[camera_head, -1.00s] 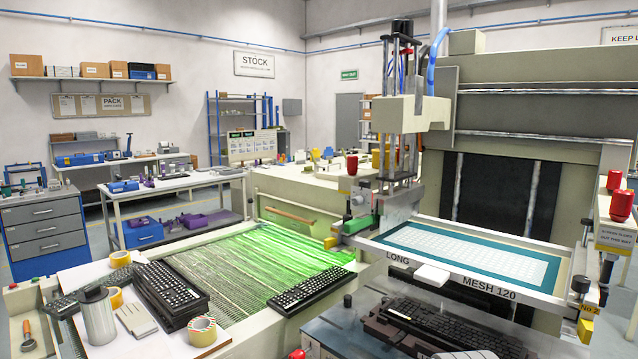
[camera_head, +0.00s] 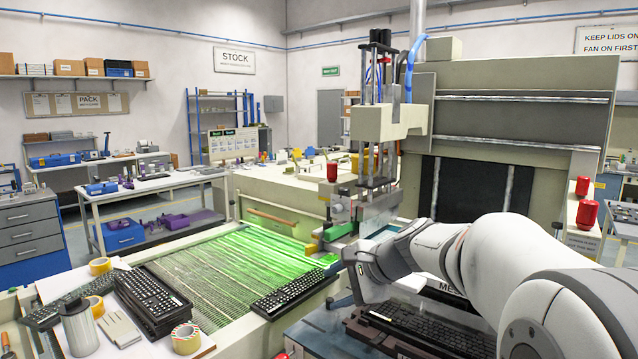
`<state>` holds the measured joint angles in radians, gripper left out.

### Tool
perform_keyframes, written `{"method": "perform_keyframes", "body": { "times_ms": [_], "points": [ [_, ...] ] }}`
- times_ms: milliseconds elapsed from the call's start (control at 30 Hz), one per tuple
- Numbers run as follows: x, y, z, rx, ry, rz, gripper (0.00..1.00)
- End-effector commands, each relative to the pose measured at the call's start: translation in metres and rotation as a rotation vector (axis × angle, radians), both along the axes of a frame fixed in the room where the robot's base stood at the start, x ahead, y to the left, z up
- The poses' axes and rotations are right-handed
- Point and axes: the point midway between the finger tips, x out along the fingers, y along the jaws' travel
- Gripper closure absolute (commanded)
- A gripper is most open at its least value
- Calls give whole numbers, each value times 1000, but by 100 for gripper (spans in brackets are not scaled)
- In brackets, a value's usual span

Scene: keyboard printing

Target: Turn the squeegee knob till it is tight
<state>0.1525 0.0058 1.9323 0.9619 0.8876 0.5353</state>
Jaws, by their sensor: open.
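The squeegee head hangs from the printing machine's carriage (camera_head: 385,123), with a metallic squeegee plate (camera_head: 378,212) low beneath it. A red cap or knob (camera_head: 332,172) stands upright at its left, above a small dark and green fitting (camera_head: 340,231). I cannot tell for certain which part is the squeegee knob. My gripper (camera_head: 352,264) is at the end of my white arm, just below and in front of the squeegee plate. It is open and seems empty. Its fingertips are small and partly hidden, and I see no contact with a knob.
My arm covers much of the screen frame at right. A black keyboard (camera_head: 425,325) lies on the machine bed below it. Another keyboard (camera_head: 290,292) lies by the green-lit conveyor (camera_head: 225,270). Red caps (camera_head: 587,215) stand on the right-hand housing.

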Motion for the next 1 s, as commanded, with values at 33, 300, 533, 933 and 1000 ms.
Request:
{"method": "perform_keyframes", "body": {
  "times_ms": [33, 300, 533, 933, 1000],
  "points": [
    [36, -5, 19, 127, 20, -93, 49],
    [188, -55, 89, 842, 125, -497, 49],
    [244, -96, 110, 1183, 178, -625, 49],
    [291, -79, 116, 1238, 188, -639, 49],
    [300, -74, 116, 1237, 187, -641, 49]
  ]
}}
